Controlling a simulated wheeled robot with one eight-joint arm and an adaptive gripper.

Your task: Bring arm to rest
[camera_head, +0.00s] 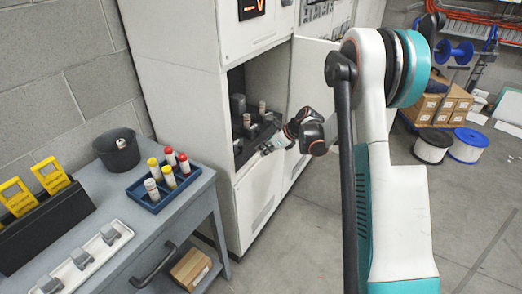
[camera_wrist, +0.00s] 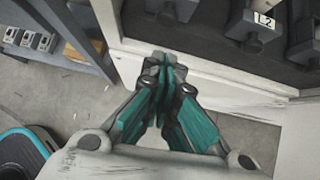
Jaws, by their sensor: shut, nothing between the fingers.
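My gripper (camera_head: 267,149) is at the end of my extended arm, in front of the open compartment of the white cabinet (camera_head: 188,92). In the wrist view, my gripper (camera_wrist: 162,62) has its fingers together with nothing between them. It points at the cabinet's front edge below the opening; I cannot tell whether it touches. Inside the compartment, dark fittings (camera_wrist: 250,22) stand in a row, one with a label reading 2.
A grey cart (camera_head: 160,222) at left carries a blue tray (camera_head: 150,205) of red- and yellow-capped cylinders, a dark bucket (camera_head: 105,145) and a white strip (camera_head: 122,240). The cabinet door (camera_head: 305,75) stands open. Spools (camera_head: 432,148) and boxes (camera_head: 455,105) are at right.

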